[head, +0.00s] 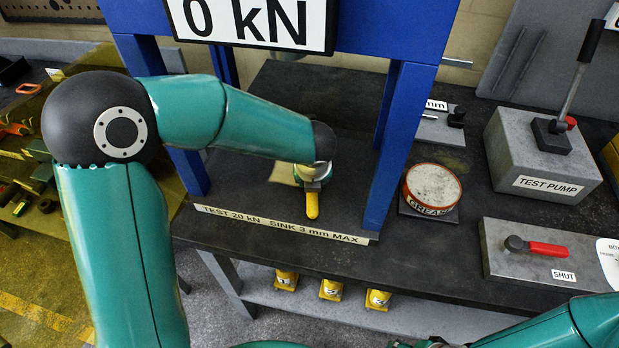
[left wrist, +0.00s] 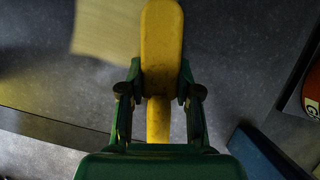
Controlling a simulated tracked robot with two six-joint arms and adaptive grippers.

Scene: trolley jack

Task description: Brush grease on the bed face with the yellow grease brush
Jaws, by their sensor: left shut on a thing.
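My left gripper (head: 312,184) is inside the blue press frame, low over the dark press bed. It is shut on the yellow grease brush (head: 312,205), whose yellow end points toward the front edge. In the left wrist view the brush (left wrist: 161,45) stands between the two green fingers of the gripper (left wrist: 160,95). A pale tan square patch (head: 281,173) lies on the bed, partly hidden by my left arm; it also shows in the left wrist view (left wrist: 105,28), beside the brush. I cannot tell whether the bristles touch it. My right gripper (head: 436,342) is mostly cut off at the bottom edge.
A round grease tin (head: 432,187) stands right of the press's blue post (head: 396,140). Further right are the test pump (head: 541,155) and a grey block with a red-handled lever (head: 535,248). Several yellow numbered items (head: 331,289) sit on the lower shelf.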

